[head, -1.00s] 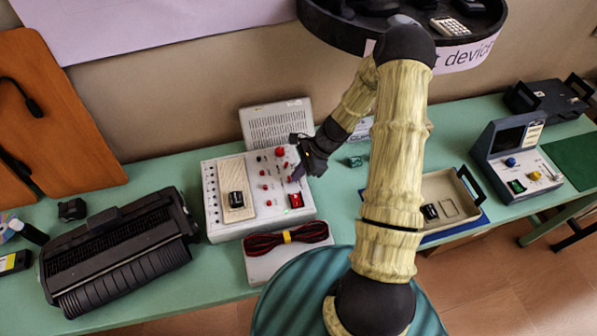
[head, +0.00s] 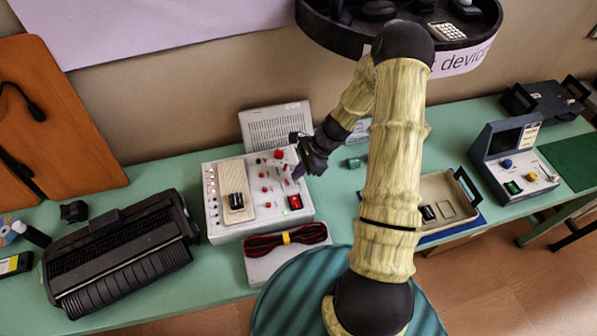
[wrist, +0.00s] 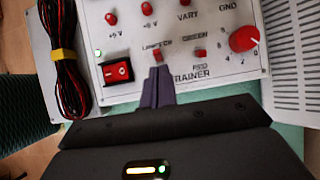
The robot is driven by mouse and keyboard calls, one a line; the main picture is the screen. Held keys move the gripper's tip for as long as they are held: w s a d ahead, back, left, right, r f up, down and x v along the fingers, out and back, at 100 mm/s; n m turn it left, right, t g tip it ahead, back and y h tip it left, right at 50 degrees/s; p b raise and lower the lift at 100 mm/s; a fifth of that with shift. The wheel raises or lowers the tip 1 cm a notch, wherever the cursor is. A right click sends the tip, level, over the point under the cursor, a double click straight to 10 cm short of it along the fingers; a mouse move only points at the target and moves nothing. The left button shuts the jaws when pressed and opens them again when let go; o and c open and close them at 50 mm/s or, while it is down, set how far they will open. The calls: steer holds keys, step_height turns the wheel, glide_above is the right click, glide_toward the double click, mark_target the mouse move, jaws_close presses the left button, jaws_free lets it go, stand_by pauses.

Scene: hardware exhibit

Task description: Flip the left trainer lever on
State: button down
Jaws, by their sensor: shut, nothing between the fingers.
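The trainer (head: 212,215) is a pale box on the green bench, with red knobs, a red rocker switch and a lit green lamp. In the wrist view its panel (wrist: 225,72) shows two small red levers side by side, the left lever (wrist: 157,56) and the right lever (wrist: 201,53). My gripper (head: 298,172) is at the right side of the trainer, over its panel edge. In the wrist view my gripper (wrist: 157,72) has its purple fingers together, empty, with the tips right at the left lever's lower end. I cannot tell whether they touch it.
The red rocker switch (wrist: 117,72) is left of my fingers, and a large red knob (wrist: 244,39) is to their right. Bundled red and black cables (head: 262,243) lie in front of the trainer. A small green block (head: 353,163) stands on the bench to the right.

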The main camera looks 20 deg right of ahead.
steer(key=shift+r, duration=0.15)
step_height(320, 180, up, 10)
steer(key=p, duration=0.8)
steer(key=shift+w, duration=0.15)
steer(key=shift+s+a, duration=0.1)
steer(key=shift+s, duration=0.1)
steer(key=s+a+r+n+t+h+b, duration=0.1)
steer(key=s+r+n+h+b, duration=0.3)
steer(key=s+r+n, duration=1)
steer(key=r+n+t+h, duration=0.1)
steer(key=r+n+h, duration=0.1)
steer(key=n, duration=0.2)
steer(key=shift+s, duration=0.15)
stand_by(0.5)
